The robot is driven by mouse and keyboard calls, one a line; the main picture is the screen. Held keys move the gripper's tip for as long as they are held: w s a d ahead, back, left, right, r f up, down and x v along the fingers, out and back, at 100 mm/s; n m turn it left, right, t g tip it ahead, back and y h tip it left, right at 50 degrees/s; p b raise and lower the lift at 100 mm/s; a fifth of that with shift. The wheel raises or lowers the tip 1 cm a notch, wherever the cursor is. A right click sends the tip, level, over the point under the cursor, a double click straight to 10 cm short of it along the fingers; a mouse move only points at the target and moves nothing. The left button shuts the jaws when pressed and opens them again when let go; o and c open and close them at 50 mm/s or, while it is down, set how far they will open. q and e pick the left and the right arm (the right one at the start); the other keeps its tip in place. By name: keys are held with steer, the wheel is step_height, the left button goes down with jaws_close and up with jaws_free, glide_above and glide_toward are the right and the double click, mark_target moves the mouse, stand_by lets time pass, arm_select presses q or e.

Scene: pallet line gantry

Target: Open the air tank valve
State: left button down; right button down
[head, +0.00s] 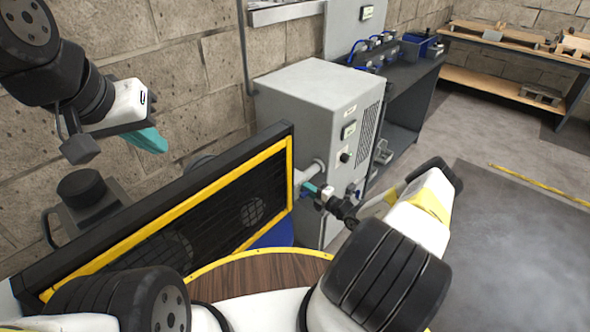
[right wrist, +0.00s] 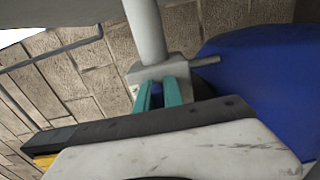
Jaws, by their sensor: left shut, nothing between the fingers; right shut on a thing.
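The grey valve (right wrist: 148,72) sits on a vertical pipe in the right wrist view, with a thin rod-like handle (right wrist: 208,61) sticking out to the right. My right gripper (right wrist: 164,92) has its teal fingers at the valve body and is shut on part of the valve; the gripped part is mostly hidden. In the head view my right gripper (head: 312,189) is at the pipe beside the grey cabinet. The blue air tank (right wrist: 262,72) is right of the valve. My left gripper (head: 150,140) is shut and empty, raised at the upper left near the wall.
A black mesh guard with a yellow frame (head: 291,172) stands between my arms. The grey cabinet (head: 310,92) is behind the valve. A dark bench (head: 412,72) and a wooden shelf table (head: 515,88) stand farther back. Open floor (head: 510,240) lies at the right.

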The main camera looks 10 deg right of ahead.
steer(key=shift+f, duration=0.1)
steer(key=c, duration=1.5)
jaws_free()
steer(key=shift+o, duration=0.2)
steer(key=v, duration=0.8)
